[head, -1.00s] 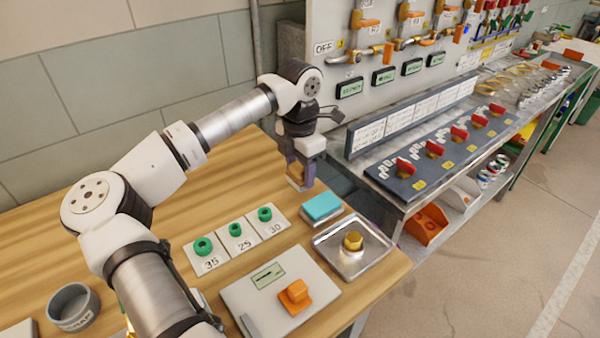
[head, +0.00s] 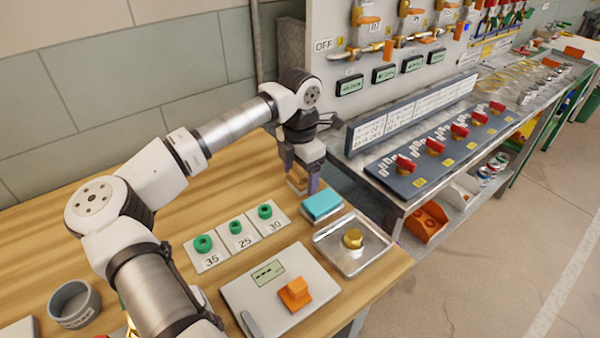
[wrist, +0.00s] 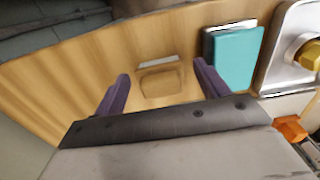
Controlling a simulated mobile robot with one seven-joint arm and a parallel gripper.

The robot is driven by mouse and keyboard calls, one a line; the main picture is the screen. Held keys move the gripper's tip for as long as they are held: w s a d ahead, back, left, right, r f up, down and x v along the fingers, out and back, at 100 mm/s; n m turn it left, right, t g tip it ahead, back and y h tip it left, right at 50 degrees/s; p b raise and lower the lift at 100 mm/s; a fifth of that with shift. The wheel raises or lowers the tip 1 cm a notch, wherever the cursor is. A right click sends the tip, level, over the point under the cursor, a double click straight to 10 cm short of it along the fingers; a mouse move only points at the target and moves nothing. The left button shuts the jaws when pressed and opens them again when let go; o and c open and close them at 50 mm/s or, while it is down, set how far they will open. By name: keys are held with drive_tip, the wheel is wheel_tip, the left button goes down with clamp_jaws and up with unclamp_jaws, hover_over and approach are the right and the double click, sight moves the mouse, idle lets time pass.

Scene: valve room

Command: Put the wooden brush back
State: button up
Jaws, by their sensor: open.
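The wooden brush (wrist: 160,82) lies on the wooden table, a tan block with a pale strip along its far edge. In the wrist view it lies between my gripper's (wrist: 161,70) two purple fingers, with a gap on each side. My gripper is open and points down at it, not closed on it. In the head view my gripper (head: 303,184) is low over the table's back right part, and the brush (head: 296,179) is partly hidden by the fingers. I cannot tell the exact height of the fingertips over the table.
A teal sponge-like block (head: 321,205) lies just right of my gripper. A metal tray (head: 376,253) holds a brass fitting (head: 352,239). Green rings (head: 235,228) sit on numbered cards in front. A scale-like device (head: 262,301) stands nearer. The metal bench (head: 395,200) is at the right.

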sight(300, 171)
wheel_tip(300, 171, up, 12)
drive_tip(key=b, duration=0.1)
drive_tip(key=shift+r+b, duration=0.15)
drive_tip(key=shift+b, duration=0.2)
